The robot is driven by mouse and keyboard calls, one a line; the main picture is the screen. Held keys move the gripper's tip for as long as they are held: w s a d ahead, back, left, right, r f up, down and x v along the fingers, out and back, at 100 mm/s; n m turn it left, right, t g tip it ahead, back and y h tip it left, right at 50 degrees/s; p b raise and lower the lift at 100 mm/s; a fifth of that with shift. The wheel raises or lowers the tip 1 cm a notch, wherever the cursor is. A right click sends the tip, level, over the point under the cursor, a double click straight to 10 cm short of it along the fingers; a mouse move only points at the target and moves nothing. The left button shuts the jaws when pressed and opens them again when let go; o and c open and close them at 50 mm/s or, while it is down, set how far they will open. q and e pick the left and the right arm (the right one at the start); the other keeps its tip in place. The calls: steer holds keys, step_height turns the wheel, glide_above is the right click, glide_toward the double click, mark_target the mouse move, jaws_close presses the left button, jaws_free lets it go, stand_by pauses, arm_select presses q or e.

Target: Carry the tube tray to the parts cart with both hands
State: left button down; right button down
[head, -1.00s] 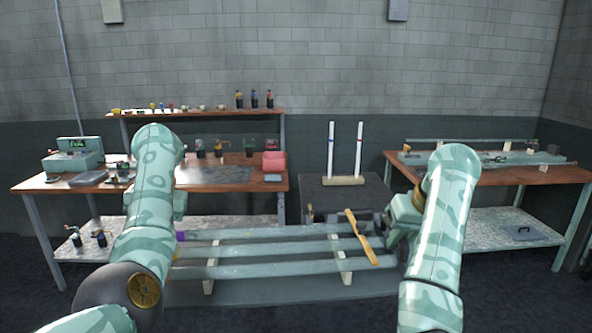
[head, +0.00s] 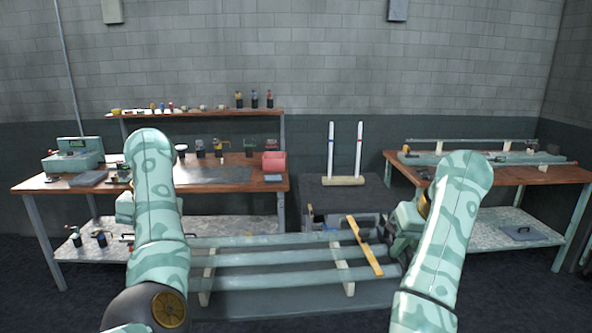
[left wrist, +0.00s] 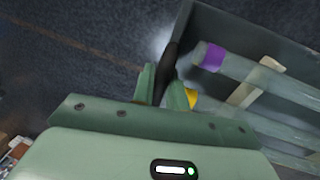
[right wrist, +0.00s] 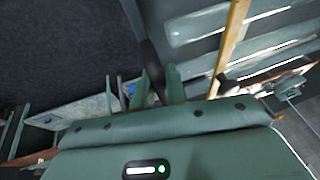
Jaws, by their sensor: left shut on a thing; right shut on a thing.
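The grey tube tray (head: 275,298) is held in front of me, with several glass tubes (head: 275,260) lying across cream supports (head: 348,288). A yellow-brown wooden strip (head: 365,246) lies across the tubes at the right. One tube end has a purple band (left wrist: 213,58) in the left wrist view. My left gripper (left wrist: 163,85) is shut on a dark handle at the tray's left end; my arm hides it in the head view. My right gripper (right wrist: 160,85) is shut on the dark handle at the right end. A dark-topped cart (head: 375,190), seemingly the parts cart, stands beyond the tray.
A wooden-topped bench (head: 225,178) with a shelf and small parts stands behind left. Another bench (head: 540,175) with tubing stands at the right. Two white uprights on a base (head: 343,181) stand on the cart. Dark floor is open at the front sides.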

arm_select(q)
steer(key=shift+w+d, duration=0.1)
steer(key=shift+w, duration=0.05)
arm_select(e)
steer(key=shift+w+a+r, duration=0.1)
steer(key=shift+w+a, duration=0.1)
